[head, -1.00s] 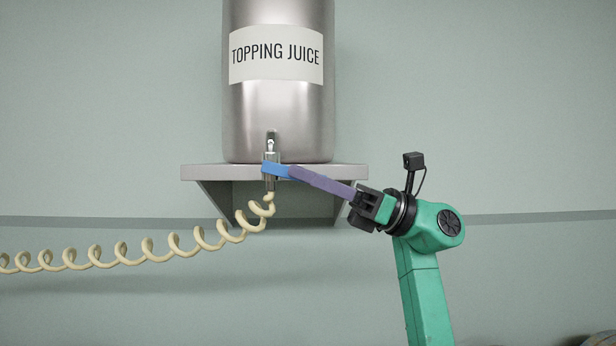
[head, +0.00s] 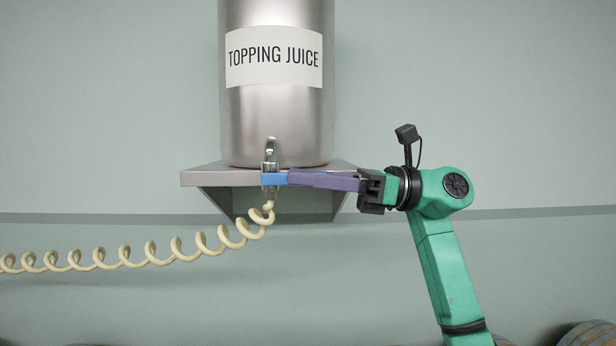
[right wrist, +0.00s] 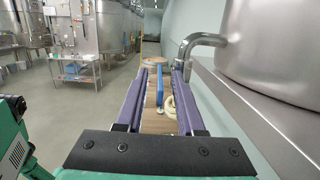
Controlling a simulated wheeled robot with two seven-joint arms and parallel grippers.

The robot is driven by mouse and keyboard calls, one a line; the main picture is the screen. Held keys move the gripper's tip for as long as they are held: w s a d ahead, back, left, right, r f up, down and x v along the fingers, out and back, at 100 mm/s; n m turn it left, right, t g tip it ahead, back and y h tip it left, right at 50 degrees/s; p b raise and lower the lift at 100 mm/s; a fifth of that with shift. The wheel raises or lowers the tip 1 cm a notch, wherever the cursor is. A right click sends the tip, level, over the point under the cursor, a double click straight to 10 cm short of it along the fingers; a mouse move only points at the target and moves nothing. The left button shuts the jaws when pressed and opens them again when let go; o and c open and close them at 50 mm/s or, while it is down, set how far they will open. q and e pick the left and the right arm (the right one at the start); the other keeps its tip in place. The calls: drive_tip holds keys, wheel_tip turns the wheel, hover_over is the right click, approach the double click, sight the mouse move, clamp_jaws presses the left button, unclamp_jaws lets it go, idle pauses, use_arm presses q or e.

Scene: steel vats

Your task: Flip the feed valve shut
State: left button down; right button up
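The feed valve (head: 269,167) is a small steel fitting under the front of the steel vat (head: 276,110), which is labelled "TOPPING JUICE". Its blue handle (head: 273,179) points right, about level, toward my right gripper (head: 291,179). In the right wrist view, the blue handle (right wrist: 160,85) lies between the two purple fingers of my right gripper (right wrist: 162,75), with gaps on both sides. The fingers are open around it. In the head view, the purple fingers hide part of the handle. My left gripper is not in view.
The vat stands on a grey wall shelf (head: 210,179). A cream coiled hose (head: 150,255) hangs from the valve and runs left. In the right wrist view, a bent steel pipe (right wrist: 203,38) comes from the vat, close to the right finger.

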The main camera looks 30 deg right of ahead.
drive_tip(key=shift+s+d+f+b, duration=0.1)
drive_tip(key=shift+d+f+b, duration=0.05)
drive_tip(key=shift+d+b, duration=0.2)
drive_tip(key=b+v, duration=0.3)
drive_tip(key=v, duration=1)
drive_tip(key=shift+s+d, duration=0.2)
drive_tip(key=shift+d, duration=0.15)
